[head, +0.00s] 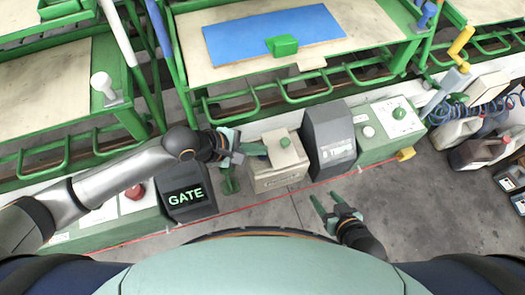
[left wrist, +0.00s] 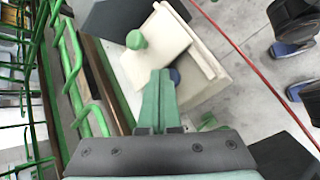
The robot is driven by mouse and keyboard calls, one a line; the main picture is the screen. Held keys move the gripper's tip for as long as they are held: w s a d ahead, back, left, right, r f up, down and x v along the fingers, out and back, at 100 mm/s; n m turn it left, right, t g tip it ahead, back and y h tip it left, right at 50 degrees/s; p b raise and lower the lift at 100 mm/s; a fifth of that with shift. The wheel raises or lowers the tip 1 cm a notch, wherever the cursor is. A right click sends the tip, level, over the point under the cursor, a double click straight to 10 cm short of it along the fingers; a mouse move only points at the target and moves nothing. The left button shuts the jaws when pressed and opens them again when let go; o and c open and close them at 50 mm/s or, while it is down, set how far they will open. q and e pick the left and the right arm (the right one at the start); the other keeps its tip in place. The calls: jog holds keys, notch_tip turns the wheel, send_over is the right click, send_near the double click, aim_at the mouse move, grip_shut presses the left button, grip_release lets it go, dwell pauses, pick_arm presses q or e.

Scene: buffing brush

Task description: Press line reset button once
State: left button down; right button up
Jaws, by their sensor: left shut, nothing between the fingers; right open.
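A cream box (head: 278,165) stands in the middle of the row, with a green button (head: 285,142) on its top. The box (left wrist: 203,55) and green button (left wrist: 136,40) also show in the left wrist view. My left gripper (head: 262,149) is shut and empty, beside the button on its left in the head view. In the left wrist view its fingertips (left wrist: 160,72) overlap the box's edge, apart from the button; whether they touch the box is unclear. My right gripper (head: 323,196) is open and empty over the floor. I cannot read a reset label.
A dark GATE box (head: 186,196) and a red button (head: 135,192) lie to the left. A dark grey box (head: 329,140) and a green box (head: 376,143) with a green knob (head: 399,113) are to the right. Green-framed tables (head: 290,75) stand behind. The floor in front is clear.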

pick_arm(q)
jog(key=shift+f, duration=0.3)
jog(key=shift+a+r, duration=0.1)
jog(key=shift+r+p, duration=0.9)
jog(key=shift+p, duration=0.5)
notch_tip(320, 180, up, 3)
jog(key=p, duration=0.3)
jog(key=shift+p, duration=0.4)
jog(key=shift+r, duration=1)
